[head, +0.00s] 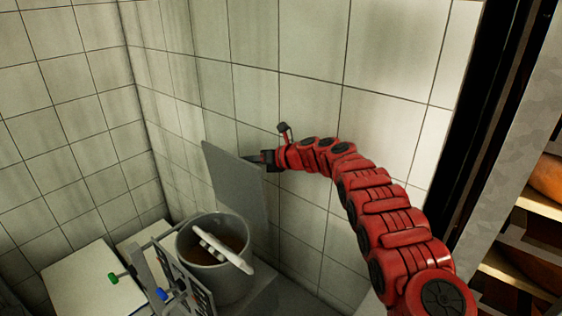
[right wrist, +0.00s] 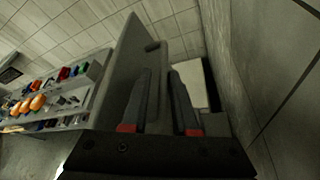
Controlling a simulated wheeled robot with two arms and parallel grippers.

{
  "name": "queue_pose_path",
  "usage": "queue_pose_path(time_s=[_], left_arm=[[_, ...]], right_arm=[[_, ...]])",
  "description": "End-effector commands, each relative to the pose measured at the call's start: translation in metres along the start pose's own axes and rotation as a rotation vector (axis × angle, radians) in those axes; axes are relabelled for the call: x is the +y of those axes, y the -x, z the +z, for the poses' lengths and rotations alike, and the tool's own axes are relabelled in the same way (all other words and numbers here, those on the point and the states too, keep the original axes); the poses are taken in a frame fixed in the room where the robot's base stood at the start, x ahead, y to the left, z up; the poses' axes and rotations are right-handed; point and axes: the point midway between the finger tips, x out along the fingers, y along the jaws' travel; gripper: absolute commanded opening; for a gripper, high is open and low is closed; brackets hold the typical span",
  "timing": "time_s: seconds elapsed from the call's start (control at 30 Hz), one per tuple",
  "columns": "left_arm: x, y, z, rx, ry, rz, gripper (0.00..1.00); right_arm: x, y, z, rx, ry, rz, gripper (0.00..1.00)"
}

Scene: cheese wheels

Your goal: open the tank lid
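The tank (head: 232,281) is a round grey vessel at the lower middle of the head view, with its top uncovered and brownish contents showing. Its lid (head: 237,187) is a flat grey plate standing steeply upright behind the tank. The lid (right wrist: 128,62) also shows in the right wrist view, with a dark slot near its edge. My right gripper (head: 258,158) is at the lid's upper right edge. In the right wrist view its two fingers (right wrist: 161,100) are apart, close beside the lid; I cannot tell whether they touch it. My left gripper is out of view.
A white bar (head: 222,248) lies across the tank's mouth. A panel with levers (head: 178,278) stands at its left, beside a pale worktop (head: 82,283). Tiled walls close off the back and left. Shelves with cheese wheels (head: 545,178) stand at the right.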

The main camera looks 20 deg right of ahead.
Motion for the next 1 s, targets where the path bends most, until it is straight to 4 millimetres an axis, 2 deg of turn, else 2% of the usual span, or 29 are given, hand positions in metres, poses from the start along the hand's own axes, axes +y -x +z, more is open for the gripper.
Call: queue_pose_path(time_s=[0.1, 0.2, 0.57, 1.0], left_arm=[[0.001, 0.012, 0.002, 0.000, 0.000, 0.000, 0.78], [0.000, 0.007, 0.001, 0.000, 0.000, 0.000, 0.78], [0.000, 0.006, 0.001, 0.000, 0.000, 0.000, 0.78], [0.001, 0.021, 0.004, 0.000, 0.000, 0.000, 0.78]], right_arm=[[-0.008, 0.015, -0.006, 0.006, -0.001, -0.017, 0.27], [-0.008, 0.029, -0.002, 0.002, 0.001, -0.019, 0.27], [-0.006, 0.074, -0.004, 0.005, 0.000, -0.017, 0.27], [-0.005, 0.143, -0.006, 0.006, 0.000, -0.014, 0.27]])
